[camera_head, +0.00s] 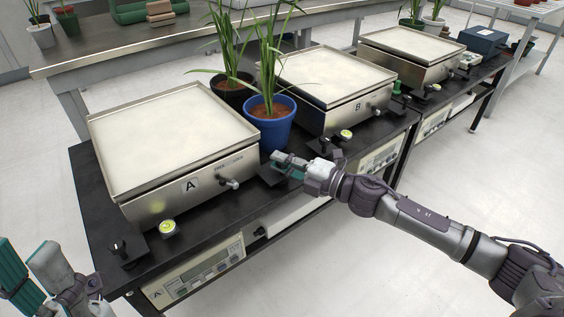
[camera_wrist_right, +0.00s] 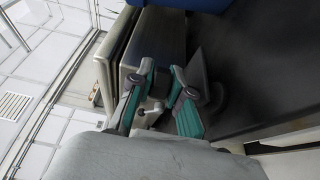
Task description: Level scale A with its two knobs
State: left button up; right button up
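Scale A (camera_head: 190,186) is a steel box with a pale top plate, at the left end of the dark bench. Its left black knob (camera_head: 118,247) stands on a small plate at the front left corner. A round yellow-green bubble level (camera_head: 168,228) sits beside it; the bubble's position is too small to read. My right gripper (camera_head: 285,164) is at the scale's right front corner, hiding the right knob there. In the right wrist view its green-padded fingers (camera_wrist_right: 160,110) are apart, with a metal lever (camera_wrist_right: 149,114) visible between them. My left gripper (camera_head: 35,272) is open and empty at lower left.
A blue pot with a plant (camera_head: 268,132) stands between scale A and scale B (camera_head: 326,78), close behind my right gripper. A metal lever (camera_head: 229,183) sticks out from scale A's front. A display panel (camera_head: 205,268) hangs below. The floor in front is clear.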

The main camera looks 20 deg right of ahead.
grip_shut()
